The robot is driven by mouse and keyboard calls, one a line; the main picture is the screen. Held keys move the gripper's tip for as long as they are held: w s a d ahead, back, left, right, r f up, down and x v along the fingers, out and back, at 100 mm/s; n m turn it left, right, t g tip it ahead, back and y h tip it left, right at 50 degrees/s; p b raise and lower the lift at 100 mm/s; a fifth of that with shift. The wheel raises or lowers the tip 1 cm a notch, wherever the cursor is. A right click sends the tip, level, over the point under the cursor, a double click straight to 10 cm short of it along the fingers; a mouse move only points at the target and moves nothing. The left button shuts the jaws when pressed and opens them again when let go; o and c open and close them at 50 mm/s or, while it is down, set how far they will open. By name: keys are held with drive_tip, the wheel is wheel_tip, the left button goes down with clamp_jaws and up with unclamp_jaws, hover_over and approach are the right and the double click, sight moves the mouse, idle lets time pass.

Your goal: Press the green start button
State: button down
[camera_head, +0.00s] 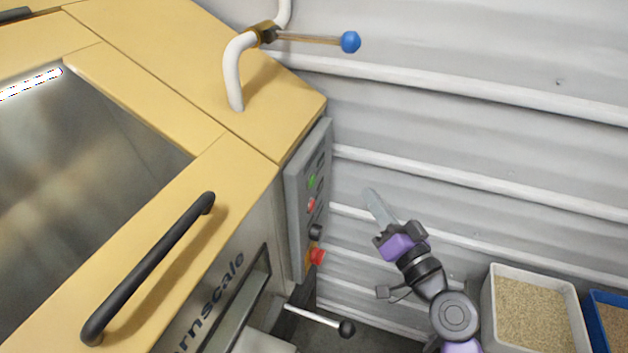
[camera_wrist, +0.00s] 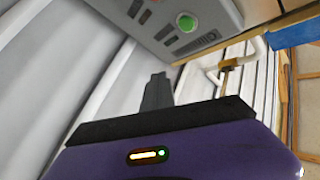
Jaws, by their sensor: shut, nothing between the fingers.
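The green start button (camera_head: 311,181) is on the grey control panel (camera_head: 295,210) at the right side of the yellow-topped machine. In the wrist view the round green button (camera_wrist: 187,22) shows at the top, on the panel's face (camera_wrist: 215,12). My gripper (camera_head: 371,194) is to the right of the panel, apart from it, with its fingers together and empty. In the wrist view the closed fingertips (camera_wrist: 158,78) point up the picture, below and left of the button, with a gap between them and it.
Below the green button are a red button (camera_head: 311,205), a black knob (camera_head: 316,232) and a red knob on yellow (camera_head: 317,256). A black-knobbed lever (camera_head: 346,328) sticks out lower down. A corrugated wall stands behind. A grain bin (camera_head: 532,312) is at lower right.

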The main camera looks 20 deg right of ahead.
sight(313, 181)
drive_tip(key=w+a+p, duration=0.3)
drive_tip(key=w+a, duration=0.2)
drive_tip(key=a, duration=0.2)
idle(0.3)
drive_tip(key=shift+w+a, duration=0.2)
drive_tip(key=shift+a, duration=0.05)
idle(1.8)
drive_tip(key=shift+w+a, duration=0.1)
drive_tip(key=shift+a, duration=0.05)
